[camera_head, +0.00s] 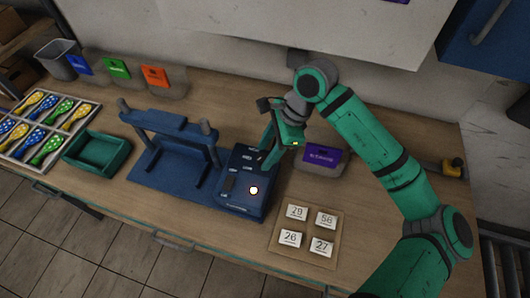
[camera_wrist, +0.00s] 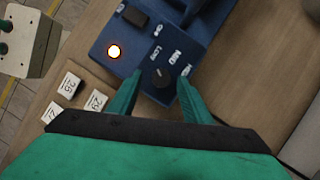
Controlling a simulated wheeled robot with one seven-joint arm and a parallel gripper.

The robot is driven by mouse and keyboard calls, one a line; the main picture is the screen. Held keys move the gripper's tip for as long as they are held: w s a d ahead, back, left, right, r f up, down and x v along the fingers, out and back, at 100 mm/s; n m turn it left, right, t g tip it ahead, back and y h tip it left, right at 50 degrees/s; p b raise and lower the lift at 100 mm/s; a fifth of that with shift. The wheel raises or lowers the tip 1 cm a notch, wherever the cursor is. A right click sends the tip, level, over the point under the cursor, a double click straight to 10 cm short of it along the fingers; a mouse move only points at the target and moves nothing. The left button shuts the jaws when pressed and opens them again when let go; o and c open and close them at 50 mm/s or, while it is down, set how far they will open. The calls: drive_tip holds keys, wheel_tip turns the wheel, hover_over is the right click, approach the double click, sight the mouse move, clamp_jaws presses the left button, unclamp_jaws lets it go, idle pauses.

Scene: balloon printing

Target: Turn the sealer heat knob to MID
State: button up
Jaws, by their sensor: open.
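The sealer is a dark blue box (camera_head: 237,194) at the table's middle, with a lit orange-white lamp (camera_head: 254,190). Its black round heat knob (camera_wrist: 160,77) shows in the wrist view, with LOW, MID and what looks like HIGH printed around it. I cannot clearly tell which label the knob's mark points to. My gripper (camera_wrist: 158,90) is open, with one green finger on each side of the knob; I cannot tell whether they touch it. In the head view my gripper (camera_head: 268,156) is over the right side of the box and hides the knob.
A blue press frame (camera_head: 170,165) stands just left of the box. A board (camera_head: 306,232) with number cards lies to the right front. A purple packet (camera_head: 321,156) is behind right. A green tray (camera_head: 97,153) and a balloon rack (camera_head: 45,122) are at left.

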drive_tip(key=shift+a+f, duration=0.35)
drive_tip(key=shift+f, duration=0.2)
drive_tip(key=shift+w, duration=0.1)
drive_tip(key=c, duration=1.1)
drive_tip(key=shift+o, duration=0.2)
drive_tip(key=shift+d, duration=0.1)
drive_tip(key=m, duration=0.2)
drive_tip(key=m+t, duration=0.1)
drive_tip(key=m, duration=0.1)
drive_tip(key=m+t, duration=0.1)
drive_tip(key=m, duration=0.1)
drive_tip(key=shift+s+h, duration=0.25)
drive_tip(key=shift+h, duration=0.05)
drive_tip(key=m+t, duration=0.1)
drive_tip(key=m, duration=0.2)
drive_tip(key=m+t+h, duration=0.1)
drive_tip(key=m, duration=0.1)
drive_tip(key=shift+s+m, duration=0.1)
drive_tip(key=shift+m, duration=0.3)
